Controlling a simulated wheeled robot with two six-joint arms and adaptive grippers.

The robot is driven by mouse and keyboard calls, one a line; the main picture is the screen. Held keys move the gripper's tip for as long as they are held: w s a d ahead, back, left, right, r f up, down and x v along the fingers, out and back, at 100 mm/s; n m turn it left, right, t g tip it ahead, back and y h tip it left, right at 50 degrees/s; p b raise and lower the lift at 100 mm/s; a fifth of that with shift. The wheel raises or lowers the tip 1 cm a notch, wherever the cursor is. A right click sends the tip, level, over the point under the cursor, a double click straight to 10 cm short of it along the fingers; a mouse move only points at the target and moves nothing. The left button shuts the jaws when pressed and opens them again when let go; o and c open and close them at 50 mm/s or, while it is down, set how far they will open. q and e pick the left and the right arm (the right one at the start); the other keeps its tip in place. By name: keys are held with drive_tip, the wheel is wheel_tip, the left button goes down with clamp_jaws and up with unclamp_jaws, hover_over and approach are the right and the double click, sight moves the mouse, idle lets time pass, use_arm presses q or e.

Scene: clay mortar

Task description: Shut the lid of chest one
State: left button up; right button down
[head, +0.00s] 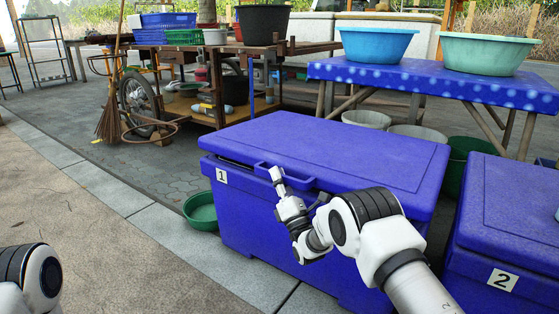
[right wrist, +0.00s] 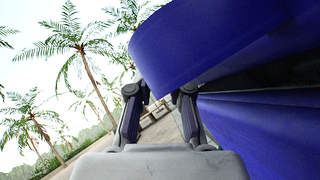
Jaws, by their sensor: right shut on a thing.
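Chest one (head: 240,213) is a blue box with a white "1" label on its front. Its blue lid (head: 335,143) lies nearly flat over it, with a thin dark gap under the front edge near the left corner. The right wrist view also shows a dark gap between the lid (right wrist: 215,38) and the chest body (right wrist: 255,125). My right gripper (head: 277,174) is at the lid's front edge, by the protruding handle (head: 290,178). It is shut on that handle; its fingers (right wrist: 160,94) partly hide behind the blue part in the wrist view. My left gripper is out of view.
Chest two (head: 485,255), also blue, stands close at the right. A green basin (head: 201,211) sits on the ground left of chest one. A blue-covered table (head: 440,82) with two basins and a cluttered wooden cart (head: 200,100) stand behind.

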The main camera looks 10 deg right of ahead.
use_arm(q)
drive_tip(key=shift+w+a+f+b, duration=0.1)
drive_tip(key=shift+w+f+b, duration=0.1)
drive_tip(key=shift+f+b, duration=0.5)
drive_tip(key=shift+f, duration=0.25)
use_arm(e)
drive_tip(key=f, duration=0.4)
drive_tip(key=shift+s+a+f, duration=0.15)
drive_tip(key=shift+a+f, duration=0.1)
drive_tip(key=shift+a, duration=0.05)
drive_tip(key=shift+f, duration=0.1)
drive_tip(key=c, duration=1.3)
unclamp_jaws()
drive_tip(key=shift+c, duration=0.2)
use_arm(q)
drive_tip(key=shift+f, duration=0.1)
use_arm(e)
drive_tip(key=shift+o, duration=1.4)
drive_tip(key=shift+f, duration=0.25)
drive_tip(key=v, duration=1.1)
drive_tip(key=shift+s+d, duration=0.15)
drive_tip(key=shift+s, duration=0.2)
